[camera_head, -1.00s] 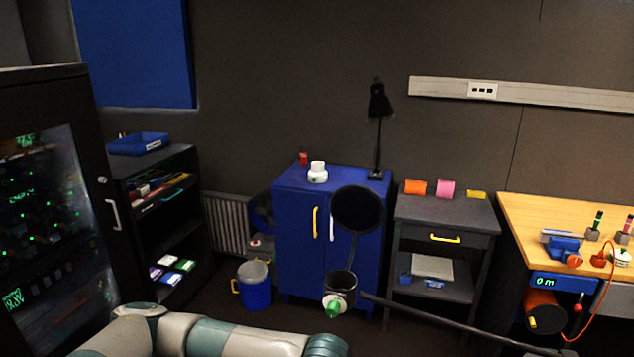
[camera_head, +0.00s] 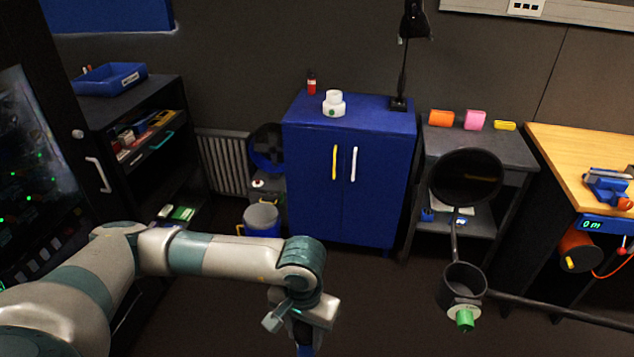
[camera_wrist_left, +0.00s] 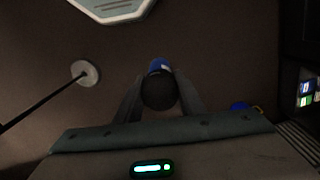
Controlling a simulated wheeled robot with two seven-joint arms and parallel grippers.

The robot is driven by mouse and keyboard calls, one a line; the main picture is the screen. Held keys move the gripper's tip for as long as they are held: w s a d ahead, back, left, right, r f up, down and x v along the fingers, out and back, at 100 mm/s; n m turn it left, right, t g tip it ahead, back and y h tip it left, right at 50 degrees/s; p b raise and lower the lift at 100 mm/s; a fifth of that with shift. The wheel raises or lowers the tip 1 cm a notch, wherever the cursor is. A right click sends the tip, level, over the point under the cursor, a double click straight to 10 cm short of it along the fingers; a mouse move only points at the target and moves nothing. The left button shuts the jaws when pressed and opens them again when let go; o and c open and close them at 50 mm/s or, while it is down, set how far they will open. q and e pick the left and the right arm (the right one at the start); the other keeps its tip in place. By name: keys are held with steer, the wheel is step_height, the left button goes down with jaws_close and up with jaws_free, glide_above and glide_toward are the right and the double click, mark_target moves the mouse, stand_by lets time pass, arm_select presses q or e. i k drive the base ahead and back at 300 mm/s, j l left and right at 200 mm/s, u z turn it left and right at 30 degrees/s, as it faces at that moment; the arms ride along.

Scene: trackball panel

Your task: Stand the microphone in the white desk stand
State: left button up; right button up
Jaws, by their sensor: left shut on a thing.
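The white desk stand (camera_head: 334,104) is a small round white piece with a green mark, upright on top of the blue cabinet. My left gripper (camera_head: 303,336) hangs low in front of the cabinet, well below and nearer than the stand. It is shut on the microphone, whose blue part (camera_head: 305,350) shows at the bottom edge of the head view. In the left wrist view, the microphone's dark round end (camera_wrist_left: 159,92) faces the camera between the fingers, with blue beyond it. The rest of it is hidden. My right gripper is not in view.
The blue cabinet (camera_head: 350,185) also carries a small red bottle (camera_head: 311,83) and a black lamp (camera_head: 402,60) at its back right. A black disc and cup on a pole (camera_head: 463,285) stand out front right.

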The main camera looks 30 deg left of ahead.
mark_target(334, 102)
steer(key=i+j, duration=0.15)
steer(key=j, duration=0.2)
steer(key=i+j, duration=0.1)
steer(key=j, duration=0.25)
steer(key=i+j, duration=0.15)
steer(key=j, duration=0.2)
steer(key=i+j, duration=0.1)
steer(key=j, duration=0.2)
steer(key=i+j, duration=0.15)
steer(key=j, duration=0.2)
steer(key=i+j, duration=0.2)
steer(key=i, duration=0.2)
steer(key=i+j, duration=0.15)
steer(key=i, duration=0.25)
steer(key=i+j, duration=0.2)
steer(key=i, duration=0.25)
steer(key=i+j, duration=0.15)
steer(key=i, duration=0.25)
steer(key=z, duration=0.05)
